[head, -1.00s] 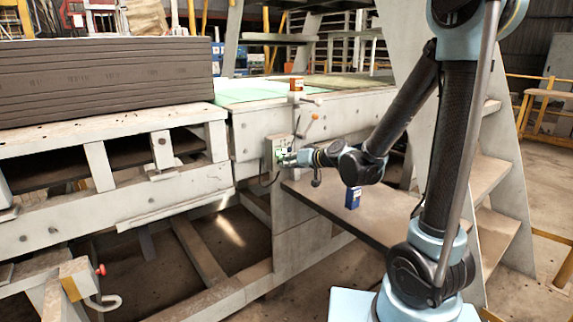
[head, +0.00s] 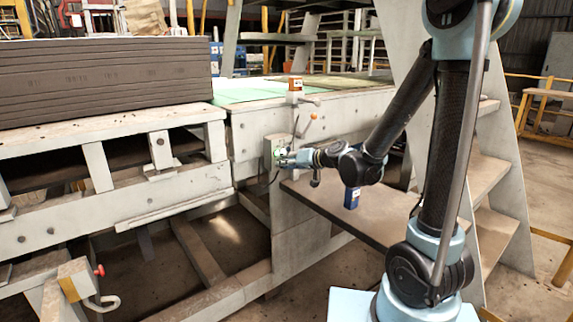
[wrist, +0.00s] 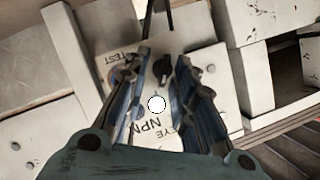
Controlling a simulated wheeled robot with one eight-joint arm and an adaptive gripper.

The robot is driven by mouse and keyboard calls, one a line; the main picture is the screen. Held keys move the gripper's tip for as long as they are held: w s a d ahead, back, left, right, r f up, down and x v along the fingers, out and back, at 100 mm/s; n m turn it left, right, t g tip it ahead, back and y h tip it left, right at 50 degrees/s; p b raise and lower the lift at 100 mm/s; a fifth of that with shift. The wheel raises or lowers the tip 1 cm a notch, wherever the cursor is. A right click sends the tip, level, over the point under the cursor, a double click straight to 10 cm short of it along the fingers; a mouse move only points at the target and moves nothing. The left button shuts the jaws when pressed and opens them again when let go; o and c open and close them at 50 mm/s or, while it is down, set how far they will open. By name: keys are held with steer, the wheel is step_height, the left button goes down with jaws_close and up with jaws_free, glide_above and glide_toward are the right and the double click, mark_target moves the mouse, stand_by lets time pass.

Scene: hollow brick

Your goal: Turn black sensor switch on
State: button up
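The sensor box is a pale panel (wrist: 215,88) lettered "TEST", "NPN" and "EYE" in the wrist view. A small black switch (wrist: 162,67) stands on it, between my fingertips. A white round spot (wrist: 157,104) shows on the panel nearer my palm. My gripper (wrist: 163,56) is open, with one blue-grey finger on each side of the switch; I cannot tell whether either touches it. A green glow shows there.
An orange-and-white sensor (head: 296,84) stands above, with an orange-tipped lever (head: 313,117) below it. Stacked dark boards (head: 100,80) lie left. Metal steps (head: 480,190) stand right.

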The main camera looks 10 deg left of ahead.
steer(key=v, duration=1.2)
stand_by(0.4)
steer(key=shift+f, duration=0.1)
